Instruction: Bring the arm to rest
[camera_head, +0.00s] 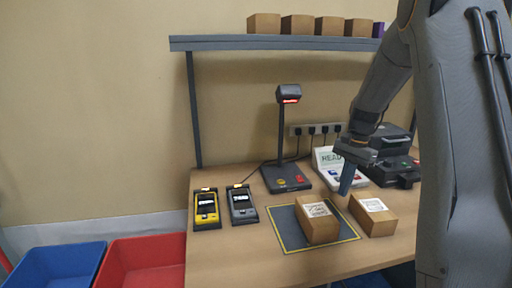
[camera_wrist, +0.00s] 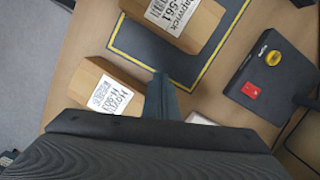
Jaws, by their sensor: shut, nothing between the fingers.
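My gripper (camera_head: 346,180) hangs pointing down over the right part of the desk in the head view. Its fingers are shut together with nothing between them. In the wrist view the shut fingers (camera_wrist: 161,98) show at the centre, beside a cardboard box. My arm comes in from the right and hides part of the desk and the wall.
One box (camera_head: 318,222) sits on a yellow-edged mat (camera_head: 284,232); another box (camera_head: 373,214) stands right of it. A scanner stand (camera_head: 285,178), a white READY device (camera_head: 328,160), a black printer (camera_head: 398,168), two handheld devices, and an overhead shelf (camera_head: 270,43) surround it. Blue and red bins stand left.

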